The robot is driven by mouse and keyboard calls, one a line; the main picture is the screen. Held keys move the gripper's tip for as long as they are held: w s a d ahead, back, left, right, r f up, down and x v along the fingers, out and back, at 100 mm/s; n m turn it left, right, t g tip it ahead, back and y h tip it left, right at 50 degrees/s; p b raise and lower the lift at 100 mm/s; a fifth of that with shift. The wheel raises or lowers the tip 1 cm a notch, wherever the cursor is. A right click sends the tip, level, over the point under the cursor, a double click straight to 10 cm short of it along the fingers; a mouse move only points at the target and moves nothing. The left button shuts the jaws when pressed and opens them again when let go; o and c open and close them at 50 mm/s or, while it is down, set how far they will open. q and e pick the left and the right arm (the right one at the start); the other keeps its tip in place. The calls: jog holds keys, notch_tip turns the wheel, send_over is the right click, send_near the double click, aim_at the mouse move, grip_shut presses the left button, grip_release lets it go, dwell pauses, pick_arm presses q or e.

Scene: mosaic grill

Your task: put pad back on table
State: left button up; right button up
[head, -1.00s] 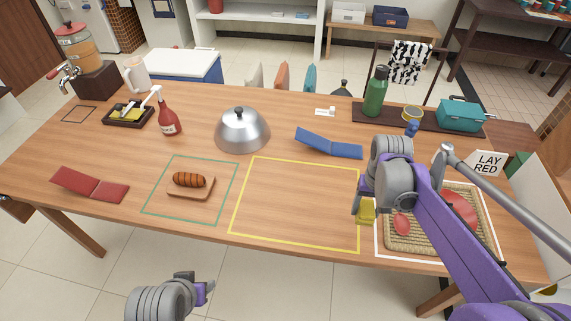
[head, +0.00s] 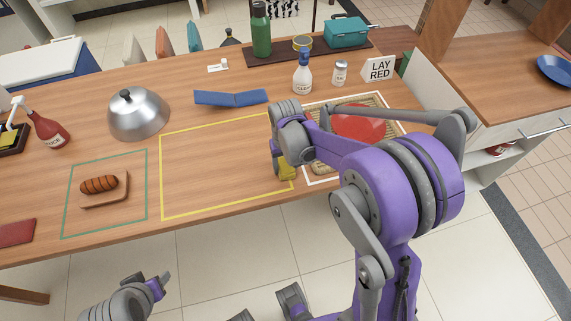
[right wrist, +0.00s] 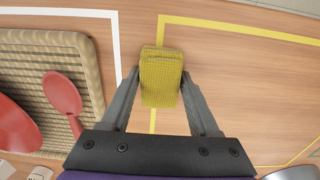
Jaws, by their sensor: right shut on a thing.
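The yellow pad (head: 287,171) is at the right edge of the yellow outline on the wooden table (head: 190,235). In the right wrist view the pad (right wrist: 160,75) sits between the two fingers of my right gripper (right wrist: 160,88), which is shut on it. The pad overlaps the yellow line there. I cannot tell whether its underside touches the table. In the head view my right gripper (head: 283,160) is partly hidden by its own wrist. My left gripper (head: 158,286) is low at the left, off the table's front edge, and its jaw opening is unclear.
A woven tray (right wrist: 75,48) with red items lies inside the white outline, beside the pad. The yellow-outlined area (head: 215,165) is mostly clear.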

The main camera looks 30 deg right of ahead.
jog(key=shift+f, duration=0.15)
jog(key=o, duration=1.4)
jog(key=shift+o, duration=0.2)
jog(key=shift+r, duration=0.4)
notch_tip(320, 180, up, 11)
jog(key=p, duration=0.1)
jog(key=s+a+f+n+t, duration=0.1)
jog(key=s+a+t, duration=0.1)
jog(key=s, duration=0.6)
jog(key=s+a+f+n+t, duration=0.1)
jog(key=s+a+t, duration=0.2)
jog(key=s, duration=0.5)
jog(key=shift+s+a+n, duration=0.3)
jog(key=shift+s+a, duration=0.05)
jog(key=shift+a, duration=0.55)
